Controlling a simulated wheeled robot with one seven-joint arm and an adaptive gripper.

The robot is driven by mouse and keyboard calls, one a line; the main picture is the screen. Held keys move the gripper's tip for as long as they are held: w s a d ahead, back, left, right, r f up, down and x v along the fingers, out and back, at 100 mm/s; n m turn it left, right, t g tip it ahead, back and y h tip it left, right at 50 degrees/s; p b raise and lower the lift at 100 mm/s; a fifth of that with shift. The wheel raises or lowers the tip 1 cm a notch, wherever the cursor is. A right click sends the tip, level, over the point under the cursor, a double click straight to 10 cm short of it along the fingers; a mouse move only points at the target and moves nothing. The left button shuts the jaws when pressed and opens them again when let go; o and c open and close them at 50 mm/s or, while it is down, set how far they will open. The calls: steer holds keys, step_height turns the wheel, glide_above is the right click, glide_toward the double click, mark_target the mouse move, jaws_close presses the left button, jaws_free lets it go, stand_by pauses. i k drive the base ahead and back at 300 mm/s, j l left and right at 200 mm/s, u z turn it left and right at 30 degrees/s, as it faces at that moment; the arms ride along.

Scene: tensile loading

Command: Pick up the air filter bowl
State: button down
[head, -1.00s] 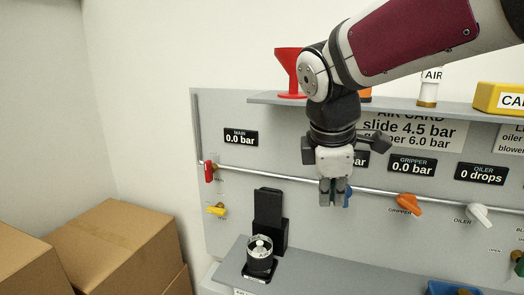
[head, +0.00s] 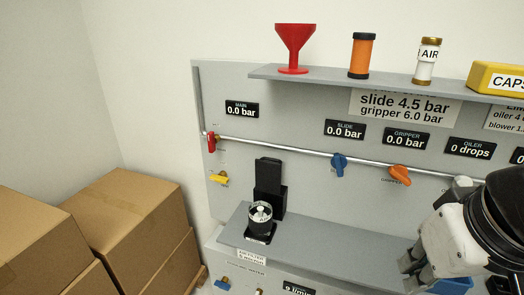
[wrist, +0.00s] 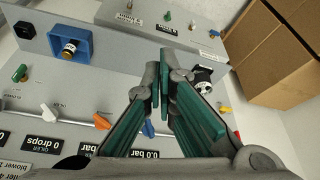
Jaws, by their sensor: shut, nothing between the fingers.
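I cannot tell for certain which thing is the air filter bowl. A black cup with a pale ring and white centre (head: 260,214) stands upright on the lower ledge at the foot of a black holder; it also shows in the wrist view (wrist: 203,75). A small dark cylinder with a white label and gold end (wrist: 69,49) lies in a blue tray (wrist: 86,49). A white bottle marked AIR (head: 427,62) stands on the upper shelf. My gripper (head: 410,272) is at the lower right by the blue tray. Its fingertips (wrist: 161,80) are together and empty, apart from all three.
The upper shelf (head: 330,79) also holds a red funnel (head: 293,46), an orange cylinder (head: 362,56) and a yellow box (head: 500,77). Valve handles project from the panel's pipe. Cardboard boxes (head: 130,220) stand at left. The lower ledge (head: 330,238) is clear between cup and tray.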

mark_target(260, 227)
steer(key=i+j+u, duration=0.85)
steer(key=u, duration=0.15)
